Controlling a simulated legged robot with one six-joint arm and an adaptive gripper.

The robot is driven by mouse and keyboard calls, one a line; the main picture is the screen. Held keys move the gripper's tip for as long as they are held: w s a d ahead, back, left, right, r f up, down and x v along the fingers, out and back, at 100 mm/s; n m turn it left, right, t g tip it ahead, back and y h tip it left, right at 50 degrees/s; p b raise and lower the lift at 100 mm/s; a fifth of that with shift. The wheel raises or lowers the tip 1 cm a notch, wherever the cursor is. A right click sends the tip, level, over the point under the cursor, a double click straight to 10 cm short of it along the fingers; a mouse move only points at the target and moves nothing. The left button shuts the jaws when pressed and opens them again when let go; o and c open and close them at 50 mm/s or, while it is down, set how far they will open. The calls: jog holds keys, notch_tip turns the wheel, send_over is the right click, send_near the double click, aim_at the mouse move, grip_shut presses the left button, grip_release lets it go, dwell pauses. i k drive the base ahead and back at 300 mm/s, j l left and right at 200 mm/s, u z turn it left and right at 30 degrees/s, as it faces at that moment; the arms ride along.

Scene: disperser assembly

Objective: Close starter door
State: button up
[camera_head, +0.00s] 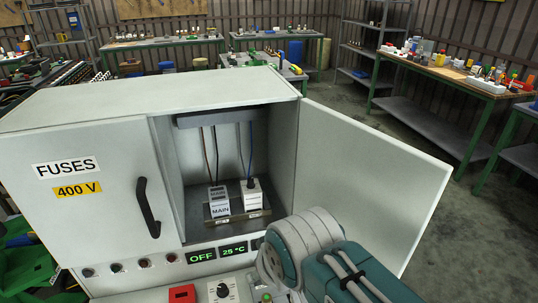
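A light grey cabinet (200,92) fills the left and middle of the head view. Its right-hand door (372,175), hinged at the right of the compartment, stands wide open and shows its plain inner face. No label is visible on it. The open compartment (178,155) holds two small white blocks, one marked MAIN (219,208), with wires above. The left door, marked FUSES (68,168), is shut and has a black handle (148,208). My arm, grey and teal, covers the lower part of the open door. No gripper fingers can be made out.
Below the compartment, a panel carries displays reading OFF (201,256) and 25 °C (234,249), several buttons, a red part (182,293) and a dial (222,291). A cluttered workbench (437,83) stands behind at right. Bare floor (480,230) lies beyond the open door.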

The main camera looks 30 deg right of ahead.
aim_at(384, 191)
jog(key=k+l+u, duration=0.2)
jog(key=l, duration=0.2)
jog(key=k+l+u, duration=0.15)
jog(key=l, duration=0.25)
jog(key=k+l+u, duration=0.2)
jog(key=l, duration=0.15)
jog(key=l+u, duration=0.2)
jog(key=l, duration=0.25)
jog(key=k+l+u, duration=0.2)
jog(key=l, duration=0.25)
jog(key=k+l+u, duration=0.2)
jog(key=l, duration=0.25)
jog(key=i+l+u, duration=0.45)
jog(key=k+j+z, duration=0.1)
jog(key=k+j, duration=0.15)
jog(key=k+j+z, duration=0.1)
jog(key=k+j, duration=0.15)
jog(key=k, duration=0.2)
